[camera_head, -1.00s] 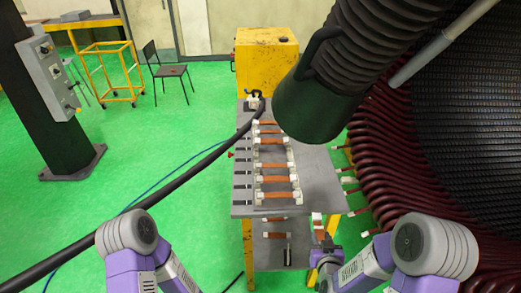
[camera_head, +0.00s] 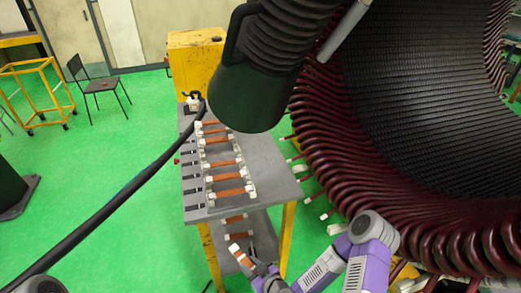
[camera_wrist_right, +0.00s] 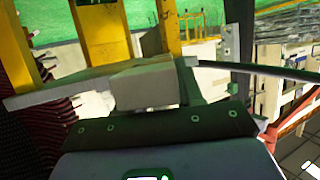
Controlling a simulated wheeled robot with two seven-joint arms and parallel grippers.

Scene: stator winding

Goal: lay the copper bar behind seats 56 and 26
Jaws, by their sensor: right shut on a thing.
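My right gripper (camera_head: 264,274) is shut on a copper bar (camera_head: 243,258), low in front of the yellow-legged table. The bar is brown with a white end pointing up and left; the gripper hides its lower part. In the right wrist view a pale grey block (camera_wrist_right: 145,88) stands just beyond the dark gripper plate (camera_wrist_right: 160,130); I cannot tell whether it is the bar's end. The stator (camera_head: 400,165), with its ring of dark red coil ends, fills the right side. No seat numbers can be read. My left gripper is out of view.
Several white-ended copper bars (camera_head: 228,175) lie in a row on the grey table (camera_head: 272,178), with more on its lower shelf. A thick ribbed dark hose (camera_head: 270,65) hangs over the table. A black cable (camera_head: 100,205) crosses on the left.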

